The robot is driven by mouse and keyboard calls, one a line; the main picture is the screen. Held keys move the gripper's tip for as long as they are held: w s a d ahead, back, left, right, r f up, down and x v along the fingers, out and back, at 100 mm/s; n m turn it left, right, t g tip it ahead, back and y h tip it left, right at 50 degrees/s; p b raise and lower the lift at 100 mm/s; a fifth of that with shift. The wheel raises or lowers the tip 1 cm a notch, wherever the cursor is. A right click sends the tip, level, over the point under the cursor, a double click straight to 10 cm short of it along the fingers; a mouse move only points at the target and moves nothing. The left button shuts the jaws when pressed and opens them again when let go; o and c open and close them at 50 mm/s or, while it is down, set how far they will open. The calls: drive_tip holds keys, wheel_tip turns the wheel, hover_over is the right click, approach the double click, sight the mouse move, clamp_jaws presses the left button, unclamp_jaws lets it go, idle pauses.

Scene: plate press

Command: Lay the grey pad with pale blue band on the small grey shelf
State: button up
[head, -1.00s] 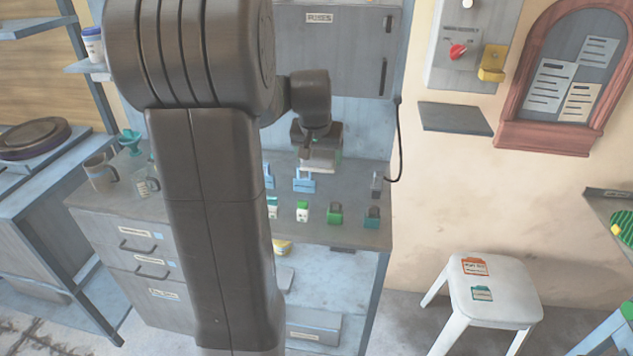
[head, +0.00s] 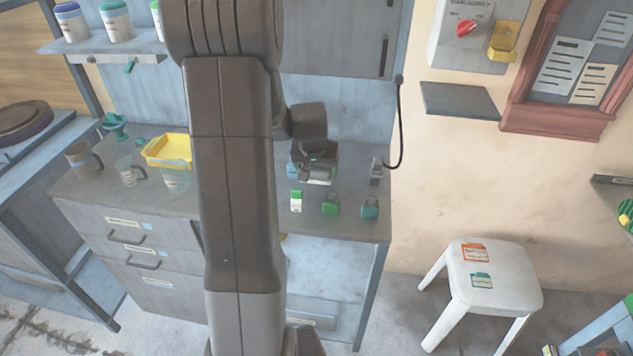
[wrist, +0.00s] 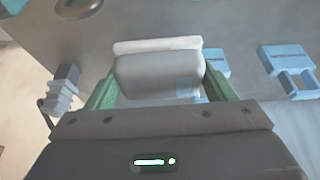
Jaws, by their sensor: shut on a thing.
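My gripper (wrist: 160,88) is shut on the grey pad (wrist: 150,72), which sits between its two green fingers in the wrist view. The pad has a paler edge on its far side, and a pale blue patch (wrist: 184,88) shows on its near right part. In the head view my gripper (head: 316,172) is over the back right part of the workbench, and the pad is hard to make out there. The small grey shelf (head: 458,100) is fixed to the wall right of the bench, and its top looks bare. My gripper is left of it and apart from it.
Pale blue hasps (wrist: 287,70) lie near my gripper. A black cable (head: 398,130) hangs between bench and shelf. A white stool (head: 495,285) stands below the shelf.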

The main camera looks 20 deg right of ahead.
sight(317, 192)
drive_tip(key=shift+f, duration=2.5)
drive_tip(key=shift+f, duration=0.1)
drive_tip(key=shift+f+b, duration=0.15)
drive_tip(key=shift+b, duration=0.15)
drive_tip(key=o, duration=1)
